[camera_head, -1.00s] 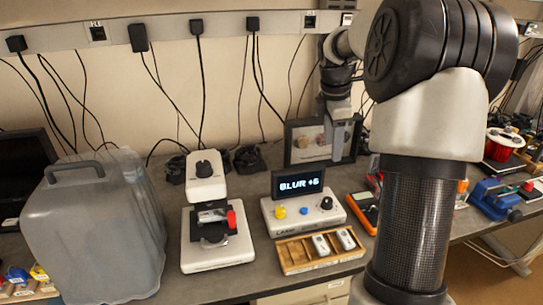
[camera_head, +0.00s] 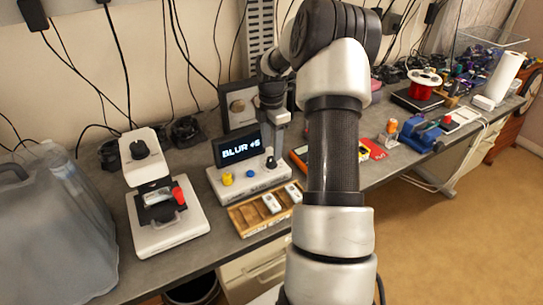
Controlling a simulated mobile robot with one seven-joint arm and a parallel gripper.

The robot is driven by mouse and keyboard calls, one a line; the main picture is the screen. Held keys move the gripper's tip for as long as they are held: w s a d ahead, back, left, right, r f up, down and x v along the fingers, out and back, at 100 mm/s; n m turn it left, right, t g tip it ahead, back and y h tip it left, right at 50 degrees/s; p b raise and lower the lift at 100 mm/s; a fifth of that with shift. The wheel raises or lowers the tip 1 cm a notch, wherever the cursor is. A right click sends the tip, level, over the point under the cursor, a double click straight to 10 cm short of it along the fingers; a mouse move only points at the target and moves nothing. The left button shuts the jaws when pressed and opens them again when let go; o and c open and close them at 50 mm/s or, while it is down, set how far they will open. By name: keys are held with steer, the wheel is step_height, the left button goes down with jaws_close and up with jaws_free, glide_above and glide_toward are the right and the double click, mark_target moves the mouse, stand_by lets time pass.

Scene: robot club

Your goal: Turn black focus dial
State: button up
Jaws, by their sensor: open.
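A white console (camera_head: 240,183) stands on the grey bench with a yellow knob (camera_head: 227,179), a blue knob (camera_head: 250,174) and a black dial (camera_head: 271,163) along its top. Its dark screen (camera_head: 236,150) reads "BLUR +" and a digit that looks like 6 or 5. My gripper (camera_head: 272,148) points down at the console's right end, just over the black dial. It is open. The fingertips are small in view, and I cannot tell if they touch the dial or stand around it.
A white microscope (camera_head: 160,222) with a red knob stands left of the console. A wooden tray (camera_head: 255,218) with white pieces lies in front. A blue vise (camera_head: 420,135) is to the right.

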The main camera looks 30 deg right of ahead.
mark_target(271, 159)
steer(key=shift+f, duration=2.25)
steer(key=c, duration=1)
